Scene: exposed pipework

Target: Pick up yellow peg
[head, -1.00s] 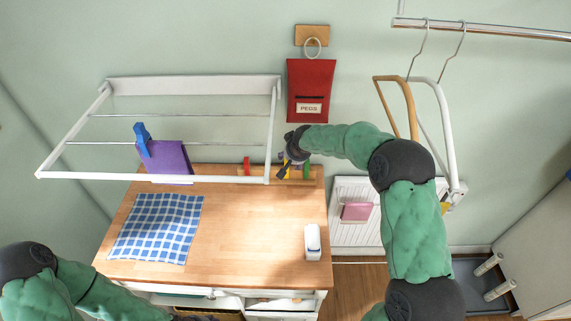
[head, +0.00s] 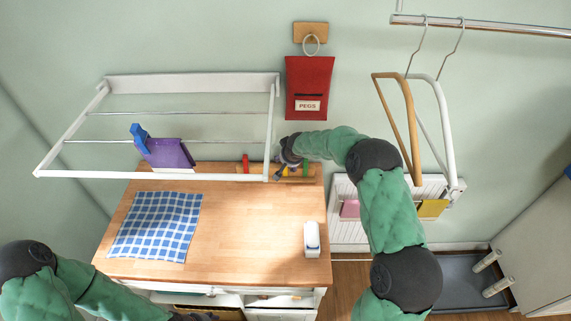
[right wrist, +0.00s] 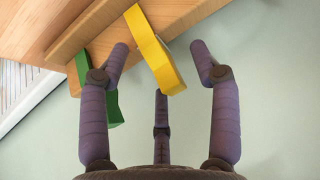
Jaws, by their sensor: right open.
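The yellow peg (right wrist: 153,50) stands out from a wooden rail (right wrist: 100,18) in the right wrist view. My right gripper (right wrist: 163,62) is open, with one finger to each side of the peg's free end and a third finger below. No finger clearly touches it. In the head view, my right gripper (head: 279,173) is at the back right of the wooden worktop, by the peg rail, and largely covers the yellow peg there. My left arm is at the lower left; its fingers are out of view.
A green peg (right wrist: 98,88) sits close beside the left finger. A red peg (head: 245,163) stands farther left. The white drying rack's front bar (head: 150,176) runs close to my right gripper. A checked cloth (head: 157,226) and a white object (head: 311,240) lie on the worktop.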

